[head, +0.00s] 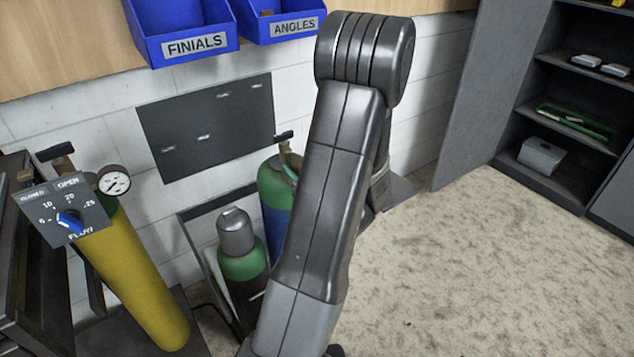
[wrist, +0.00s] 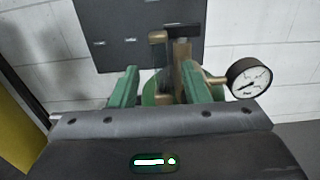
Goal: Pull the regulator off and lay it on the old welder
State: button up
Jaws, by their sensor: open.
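In the wrist view my gripper (wrist: 160,68) is open, with its green fingers apart. Between and beyond the fingers stand a brass valve fitting (wrist: 158,52) with a black handle and the green top of a cylinder. A round white gauge (wrist: 248,77) is joined to this fitting by a brass stem, to the right of the right finger. I cannot tell whether the fingers touch the fitting. In the head view the green and blue cylinder (head: 273,196) is partly behind my arm, which hides its gauge and my gripper. I cannot make out the old welder for certain.
At left, a yellow cylinder (head: 139,285) carries a gauge (head: 114,181) and a flow panel (head: 67,208) with a blue knob. A smaller green cylinder (head: 243,267) stands in front. Blue bins (head: 192,45) hang above. The floor at right is clear, before dark shelves (head: 572,125).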

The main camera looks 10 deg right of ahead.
aim_at(290, 160)
jog(key=shift+x, duration=2.65)
grip_shut()
jog(key=shift+s+d, duration=0.3)
jog(key=shift+s, duration=0.25)
jog(key=shift+b+v, duration=0.4)
jog(key=shift+v, duration=1.5)
jog(key=shift+r, duration=0.1)
